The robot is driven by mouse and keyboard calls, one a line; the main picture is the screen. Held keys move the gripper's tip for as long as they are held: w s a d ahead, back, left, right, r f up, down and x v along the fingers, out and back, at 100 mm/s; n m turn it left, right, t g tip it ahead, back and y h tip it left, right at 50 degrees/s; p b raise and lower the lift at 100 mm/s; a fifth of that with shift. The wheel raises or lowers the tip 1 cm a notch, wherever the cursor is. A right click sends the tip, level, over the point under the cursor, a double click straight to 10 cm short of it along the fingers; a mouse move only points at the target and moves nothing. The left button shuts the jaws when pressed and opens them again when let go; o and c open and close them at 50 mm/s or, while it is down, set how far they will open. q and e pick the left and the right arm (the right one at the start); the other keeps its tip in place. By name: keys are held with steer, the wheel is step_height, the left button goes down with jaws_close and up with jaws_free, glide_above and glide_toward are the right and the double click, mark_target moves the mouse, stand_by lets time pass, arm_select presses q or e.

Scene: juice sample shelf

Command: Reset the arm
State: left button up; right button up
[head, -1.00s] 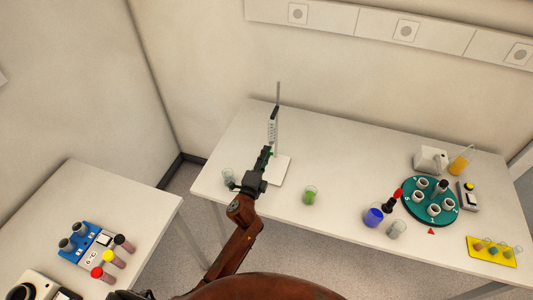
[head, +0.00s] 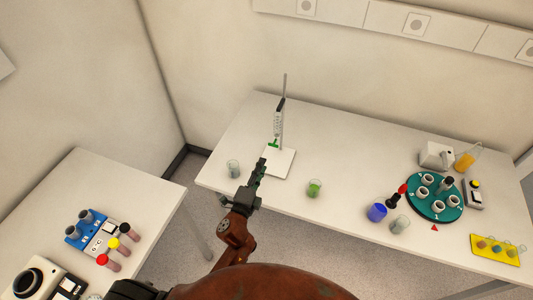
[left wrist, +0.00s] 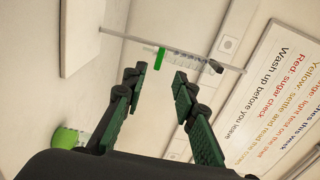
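My left gripper (head: 259,172) reaches over the front edge of the far table, just in front of the burette stand (head: 280,166). In the left wrist view the left gripper (left wrist: 157,82) has its two fingers apart with nothing between them. The burette (head: 278,122), with a green tap, is upright on the stand's rod and apart from the fingers. It also shows beyond the fingertips in the left wrist view (left wrist: 185,58). A beaker of green liquid (head: 314,188) stands to the right of the gripper, and an empty glass beaker (head: 233,168) to its left. My right gripper is not in view.
A teal round rack (head: 433,216) with several cups, a blue beaker (head: 376,212), a clear beaker (head: 400,224) and a yellow tube rack (head: 485,260) stand at the right. The left table (head: 80,170) holds a blue rack (head: 74,242) and devices. Mid-table is fairly clear.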

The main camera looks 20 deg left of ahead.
arm_select(q)
steer(key=s+a+f+n+g+y, duration=0.4)
steer(key=s+a+f+n+g, duration=0.3)
steer(key=s+a+f+n, duration=0.7)
steer(key=s+f+n+g+h, duration=0.1)
steer(key=s+f+n+g, duration=0.2)
steer(key=s, duration=0.6)
steer(key=s+f+n+g+h, duration=0.1)
steer(key=s+f+g+h, duration=0.3)
steer(key=s, duration=0.6)
step_height(320, 180, down, 30)
steer(key=s+d+g+y+b, duration=0.1)
steer(key=g+y+b, duration=0.1)
steer(key=s+f+m+g+b, duration=0.1)
steer(key=s+f, duration=1.8)
steer(key=shift+s+d, duration=0.15)
steer(key=shift+s, duration=0.15)
